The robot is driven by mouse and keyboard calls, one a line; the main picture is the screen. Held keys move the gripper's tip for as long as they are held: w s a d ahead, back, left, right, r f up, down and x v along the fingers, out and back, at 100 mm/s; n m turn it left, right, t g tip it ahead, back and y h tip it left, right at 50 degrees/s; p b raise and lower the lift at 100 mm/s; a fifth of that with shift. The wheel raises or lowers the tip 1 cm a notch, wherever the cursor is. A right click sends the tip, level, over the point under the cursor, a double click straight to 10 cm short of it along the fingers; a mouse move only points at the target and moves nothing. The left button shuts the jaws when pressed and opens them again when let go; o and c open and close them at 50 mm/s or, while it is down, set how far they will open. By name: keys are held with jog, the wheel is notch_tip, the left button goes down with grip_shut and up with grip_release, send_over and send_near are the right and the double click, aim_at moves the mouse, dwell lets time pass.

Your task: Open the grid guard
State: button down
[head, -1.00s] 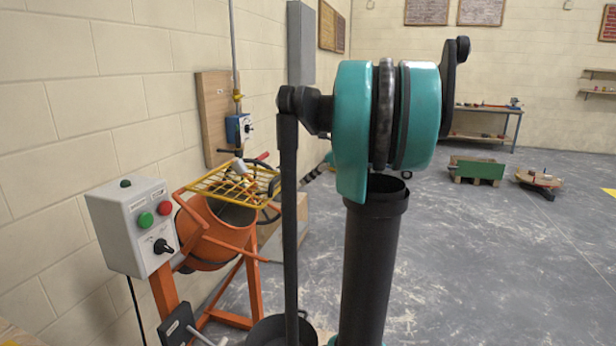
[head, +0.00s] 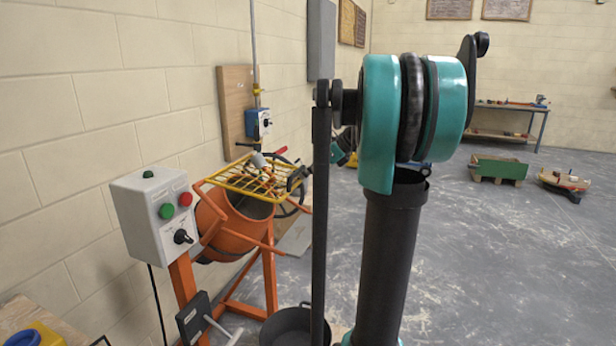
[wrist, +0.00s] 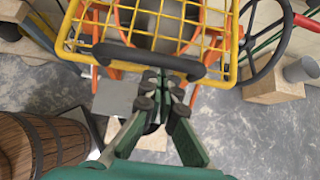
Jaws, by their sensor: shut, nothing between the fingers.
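The grid guard (head: 248,180) is a yellow wire grid lying over the mouth of the orange mixer drum (head: 232,228). In the wrist view the guard (wrist: 90,38) fills the upper middle. A black bar handle (wrist: 150,62) runs along its near edge. My gripper (wrist: 159,82) is shut and empty, its fingertips just below the middle of the handle in the picture. I cannot tell whether they touch it. In the head view my gripper is a small dark shape at the guard's right side, partly behind my arm.
A grey control box (head: 158,215) with green and red buttons stands left of the mixer. A black handwheel (wrist: 268,45) is to the guard's right. A wooden barrel (wrist: 42,145) stands at lower left in the wrist view. A black tub (head: 288,327) is on the floor. Open floor lies right.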

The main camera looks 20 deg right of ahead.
jog(key=shift+r, duration=0.15)
jog(key=w+a+r+g+h, duration=0.1)
jog(key=w+a+r+h, duration=0.1)
jog(key=r, duration=0.5)
jog(key=w+a+r+g+h, duration=0.2)
jog(key=a+r, duration=0.3)
jog(key=r, duration=0.3)
jog(key=w+a+r+g+h, duration=0.2)
jog(key=w+a+r+h, duration=0.1)
jog(key=r, duration=0.4)
jog(key=shift+w+a+r, duration=0.25)
jog(key=shift+w+r, duration=0.05)
jog(key=shift+r, duration=0.05)
